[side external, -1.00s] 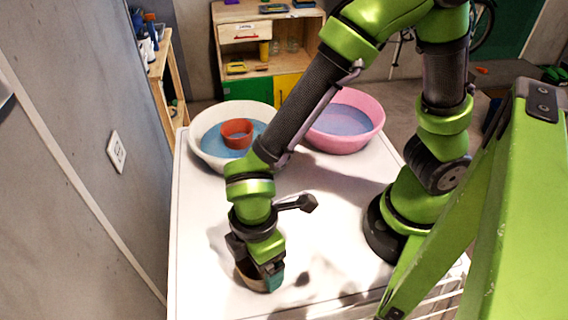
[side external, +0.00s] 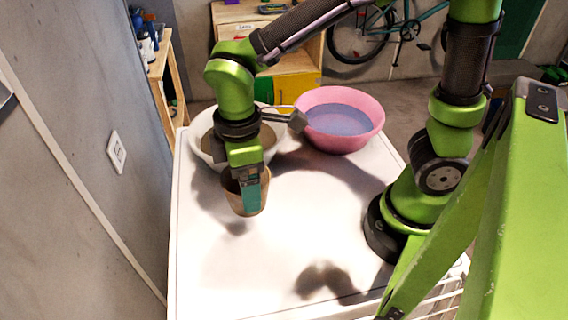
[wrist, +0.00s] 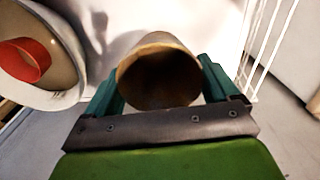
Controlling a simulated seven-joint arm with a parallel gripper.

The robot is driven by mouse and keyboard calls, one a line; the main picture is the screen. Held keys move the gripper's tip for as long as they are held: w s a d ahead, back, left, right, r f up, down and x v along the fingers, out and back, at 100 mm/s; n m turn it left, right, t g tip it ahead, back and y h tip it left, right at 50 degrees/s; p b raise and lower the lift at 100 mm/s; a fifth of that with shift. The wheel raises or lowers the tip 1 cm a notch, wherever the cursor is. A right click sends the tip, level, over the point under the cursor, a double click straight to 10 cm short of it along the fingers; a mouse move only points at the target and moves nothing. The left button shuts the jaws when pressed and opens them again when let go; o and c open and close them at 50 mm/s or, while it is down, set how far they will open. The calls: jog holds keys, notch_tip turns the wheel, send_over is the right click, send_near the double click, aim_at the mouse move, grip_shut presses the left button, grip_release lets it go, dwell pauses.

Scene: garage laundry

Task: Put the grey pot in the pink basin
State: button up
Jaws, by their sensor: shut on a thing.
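My gripper (side external: 251,190) is shut on a tan-brown pot (side external: 237,201), held above the white table with its mouth up. In the wrist view the pot (wrist: 160,52) sits between the two teal fingers of my gripper (wrist: 160,88), and its inside looks dark and empty. No pot that looks clearly grey shows. The pink basin (side external: 372,135) stands at the far right of the table with blue inside, apart from my gripper and to its right.
A white basin (side external: 199,150) stands at the far left, partly hidden behind my gripper. A red pot (wrist: 38,58) is inside it in the wrist view. The table (side external: 215,265) is clear in front. A wall runs along the left.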

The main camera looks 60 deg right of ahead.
jog(key=w+d+m, duration=0.5)
jog(key=w+d, duration=0.1)
jog(key=d, duration=0.6)
jog(key=m, duration=1)
send_over(336, 132)
notch_tip(336, 132, down, 5)
jog(key=shift+f, duration=2.2)
